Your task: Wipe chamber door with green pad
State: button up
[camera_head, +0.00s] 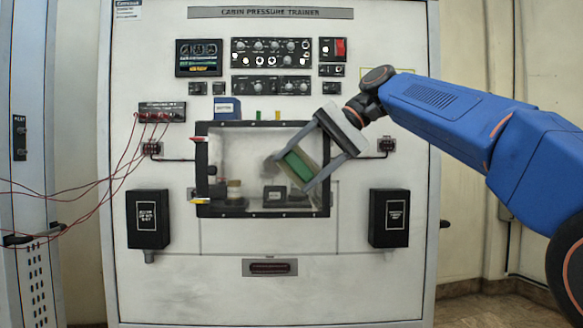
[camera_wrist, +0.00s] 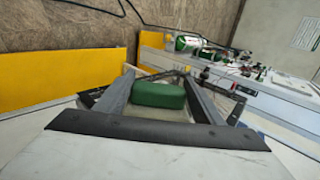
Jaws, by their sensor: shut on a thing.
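The chamber door (camera_head: 246,163) is a clear pane in a black frame at the middle of the white trainer cabinet. The green pad (camera_head: 299,165) is between the fingers of my gripper (camera_head: 301,174), in front of the door's right side. The green pad also shows in the wrist view (camera_wrist: 158,95), held between the two grey fingers of my gripper (camera_wrist: 160,88). My gripper is shut on the pad and tilted down to the left. I cannot tell whether the pad touches the pane. My gripper hides part of the door's right edge.
Dark boxes flank the door at left (camera_head: 148,219) and right (camera_head: 389,218). Red wires (camera_head: 133,150) hang at the left. A blue box (camera_head: 227,108) sits above the door frame. A gauge and switch panel (camera_head: 271,52) is higher up. Small items stand behind the pane.

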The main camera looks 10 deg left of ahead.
jog(key=shift+w+d, duration=0.1)
jog(key=shift+d, duration=0.55)
jog(key=shift+w, duration=0.1)
jog(key=shift+a, duration=0.1)
jog(key=shift+s+a, duration=0.15)
jog(key=shift+a, duration=0.8)
jog(key=shift+s+a, duration=0.15)
jog(key=shift+a, duration=0.8)
jog(key=shift+s+a+f, duration=0.1)
jog(key=shift+s+a, duration=0.2)
jog(key=shift+a, duration=0.85)
jog(key=shift+s+a+r, duration=0.1)
jog(key=shift+s+a, duration=0.25)
jog(key=shift+a, duration=0.8)
jog(key=shift+s+a+f, duration=0.1)
jog(key=shift+s+a, duration=0.2)
jog(key=shift+a, duration=0.85)
jog(key=s+d, duration=0.1)
jog(key=s, duration=0.5)
jog(key=shift+d, duration=0.25)
jog(key=shift+s, duration=0.1)
